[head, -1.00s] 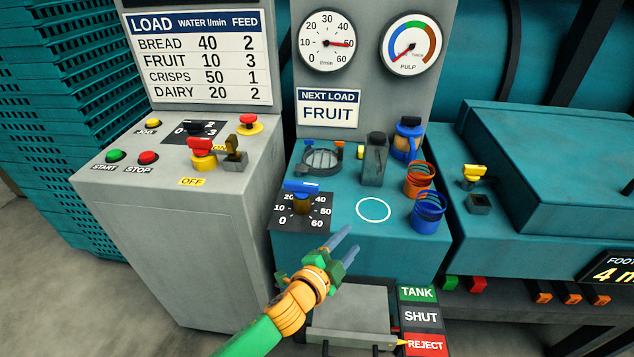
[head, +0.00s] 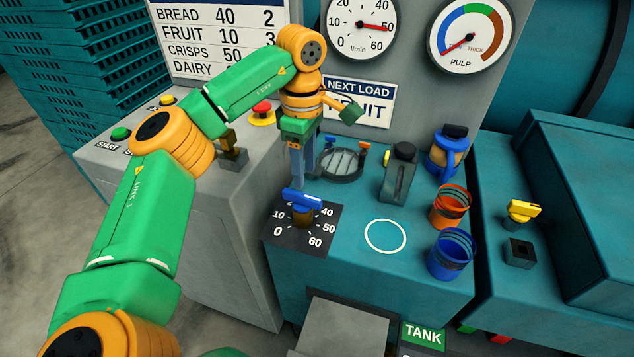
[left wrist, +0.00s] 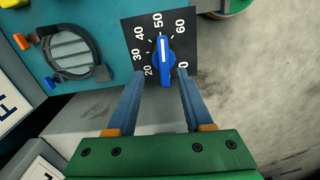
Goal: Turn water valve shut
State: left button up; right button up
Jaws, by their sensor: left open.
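The water valve is a blue knob (head: 302,202) on a black dial plate (head: 322,226) marked 0 to 60. In the left wrist view the knob (left wrist: 163,66) has a white line in line with the 50 mark. My left gripper (head: 304,184) points down just behind the knob in the head view. In the left wrist view its two blue-grey fingers (left wrist: 162,84) are open, one on each side of the knob's near end. I cannot tell whether they touch it. My right gripper is not in view.
The water gauge (head: 361,26) reads about 50. A white circle (head: 385,237) marks clear counter.

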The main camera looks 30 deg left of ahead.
aim_at(305, 195)
pick_arm(q)
jog(key=f, duration=0.5)
jog(key=shift+s+f, duration=0.3)
jog(key=shift+s, duration=0.05)
jog(key=shift+w+f, duration=0.1)
jog(key=shift+f, duration=0.2)
jog(key=shift+d+r, duration=0.1)
jog(key=c, duration=0.3)
grip_shut()
